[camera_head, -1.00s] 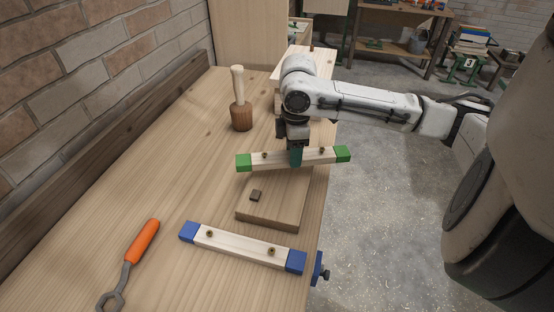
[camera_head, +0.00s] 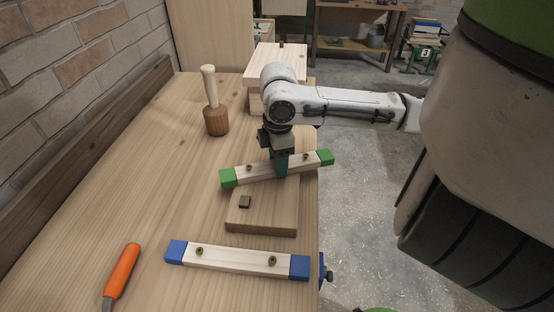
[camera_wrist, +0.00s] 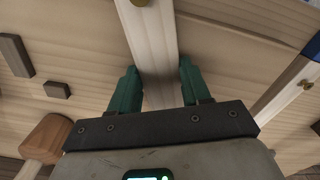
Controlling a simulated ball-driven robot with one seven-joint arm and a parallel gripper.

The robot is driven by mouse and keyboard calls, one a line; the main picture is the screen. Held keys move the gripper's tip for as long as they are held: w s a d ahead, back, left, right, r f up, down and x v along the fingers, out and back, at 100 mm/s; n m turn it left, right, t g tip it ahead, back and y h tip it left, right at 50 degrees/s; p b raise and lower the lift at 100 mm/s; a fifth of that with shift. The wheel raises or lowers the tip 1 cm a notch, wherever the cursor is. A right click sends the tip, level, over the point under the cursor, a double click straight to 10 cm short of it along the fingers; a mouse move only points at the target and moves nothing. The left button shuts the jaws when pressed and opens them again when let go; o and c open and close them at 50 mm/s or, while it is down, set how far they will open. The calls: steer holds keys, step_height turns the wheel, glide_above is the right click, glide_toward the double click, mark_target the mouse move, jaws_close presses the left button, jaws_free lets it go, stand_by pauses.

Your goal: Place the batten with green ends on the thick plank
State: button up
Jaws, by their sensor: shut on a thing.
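The batten with green ends (camera_head: 255,173) is light wood with two brass-coloured knobs. My gripper (camera_head: 280,165) is shut on it near its middle; the green fingers lie on both sides of the batten in the wrist view (camera_wrist: 152,60). The batten appears held above the far part of a brown plank (camera_head: 265,215) near the bench's right edge; I cannot tell the gap. I cannot tell which is the thick plank.
A batten with blue ends (camera_head: 235,258) lies in front of the brown plank. A mallet (camera_head: 215,120) stands on its head to the left. An orange-handled tool (camera_head: 122,270) lies front left. A blue vise part (camera_head: 324,270) juts from the right edge. The left-centre bench is clear.

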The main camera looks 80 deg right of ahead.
steer(key=o, duration=1.2)
steer(key=shift+c, duration=0.2)
step_height(320, 180, up, 12)
steer(key=shift+r+p, duration=0.15)
steer(key=shift+p, duration=0.25)
